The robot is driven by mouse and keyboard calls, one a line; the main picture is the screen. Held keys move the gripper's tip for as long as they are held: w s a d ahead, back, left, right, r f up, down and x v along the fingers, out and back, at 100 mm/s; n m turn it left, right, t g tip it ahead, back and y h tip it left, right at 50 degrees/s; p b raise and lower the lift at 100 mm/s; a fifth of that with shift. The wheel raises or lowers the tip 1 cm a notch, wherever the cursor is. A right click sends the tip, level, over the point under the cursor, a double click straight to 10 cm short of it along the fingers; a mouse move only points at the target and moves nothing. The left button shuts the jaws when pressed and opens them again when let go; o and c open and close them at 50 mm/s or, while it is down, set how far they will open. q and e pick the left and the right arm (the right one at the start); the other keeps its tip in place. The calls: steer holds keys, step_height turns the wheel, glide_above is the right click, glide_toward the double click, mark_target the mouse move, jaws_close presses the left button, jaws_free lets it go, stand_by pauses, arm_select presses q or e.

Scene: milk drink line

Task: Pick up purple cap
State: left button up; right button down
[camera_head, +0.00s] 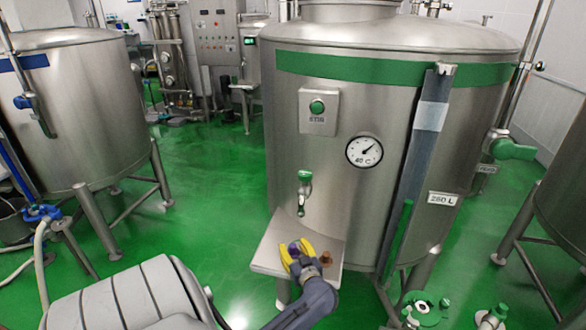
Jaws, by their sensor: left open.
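My left gripper (297,250) has yellow fingers and comes up from the bottom middle. It is open over the small steel shelf (268,258) on the front of the large tank. A small purple patch, which looks like the purple cap (294,247), shows between the fingers. The fingers and the gripper's body hide much of it, and I cannot tell whether they touch it. My right gripper is not in view.
A small brown object (327,258) sits on the shelf just right of my gripper. The tank (330,190) stands close behind, with a green-handled tap (304,180) above the shelf. A dark vertical gauge strip (418,165) runs down its front. Green floor lies open at left.

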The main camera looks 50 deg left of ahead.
arm_select(q)
steer(key=shift+a, duration=0.1)
steer(key=shift+c, duration=0.2)
jaws_close()
